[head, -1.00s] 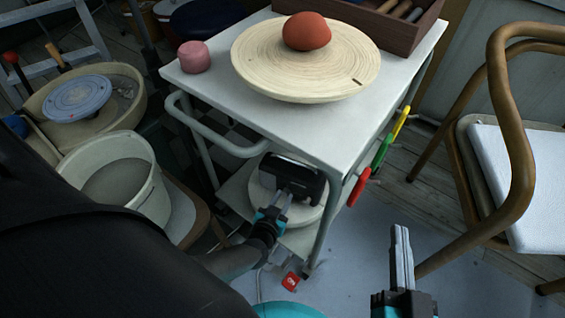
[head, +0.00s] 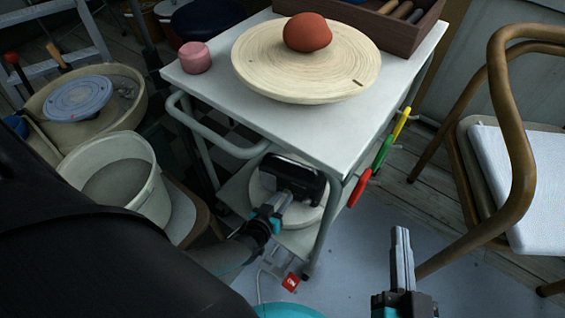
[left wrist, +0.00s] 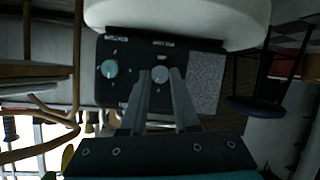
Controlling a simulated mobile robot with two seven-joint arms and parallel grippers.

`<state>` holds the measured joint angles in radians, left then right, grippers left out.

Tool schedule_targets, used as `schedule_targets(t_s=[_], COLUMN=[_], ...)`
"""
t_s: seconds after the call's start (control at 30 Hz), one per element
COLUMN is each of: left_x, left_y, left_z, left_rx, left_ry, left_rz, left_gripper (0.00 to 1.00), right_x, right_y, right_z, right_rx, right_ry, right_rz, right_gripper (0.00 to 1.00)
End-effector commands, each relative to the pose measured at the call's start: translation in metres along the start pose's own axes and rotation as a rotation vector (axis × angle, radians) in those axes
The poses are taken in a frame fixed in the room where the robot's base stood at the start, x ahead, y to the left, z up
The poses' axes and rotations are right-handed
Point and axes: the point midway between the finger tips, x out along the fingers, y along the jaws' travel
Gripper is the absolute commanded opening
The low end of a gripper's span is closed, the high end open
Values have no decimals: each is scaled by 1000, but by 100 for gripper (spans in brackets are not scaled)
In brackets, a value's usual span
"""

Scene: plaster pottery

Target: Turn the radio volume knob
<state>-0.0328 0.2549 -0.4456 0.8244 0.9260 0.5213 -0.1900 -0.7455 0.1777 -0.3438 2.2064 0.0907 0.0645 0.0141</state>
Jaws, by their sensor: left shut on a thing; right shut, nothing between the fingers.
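A black radio (head: 297,172) stands on a pale round slab on the lower shelf of a white cart. In the left wrist view the radio's front panel (left wrist: 135,54) shows upside down, with two round knobs and a speckled speaker area. My left gripper (head: 283,196) reaches the radio's front. In the left wrist view, its fingers (left wrist: 161,78) are shut on the grey knob (left wrist: 160,73) beside the speaker. The other knob (left wrist: 110,68) is pale teal and free. The small panel lettering is hard to read. My right gripper (head: 401,232) is shut and empty, right of the cart.
The white cart's top (head: 290,123) overhangs the radio. A pale round bat (head: 265,65) with a red-brown clay lump stands on it. A wooden chair (head: 510,160) is at the right, a bucket (head: 115,178) at the left. A red tag (head: 290,282) shows below the cart.

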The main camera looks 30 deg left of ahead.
Motion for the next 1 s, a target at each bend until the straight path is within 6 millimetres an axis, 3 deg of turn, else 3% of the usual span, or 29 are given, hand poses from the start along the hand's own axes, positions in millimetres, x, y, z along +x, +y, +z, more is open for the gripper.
schedule_targets(t_s=[0.5,1.0], left_x=[0,0], left_y=[-4,-5], left_z=[1,1], left_rx=[-293,-380], left_ry=[-19,-22], left_rz=[124,157], left_gripper=[0,0], right_x=[0,0], right_y=[0,0], right_z=[0,0], right_rx=[0,0], right_ry=[2,2], right_rz=[0,0], right_gripper=[0,0])
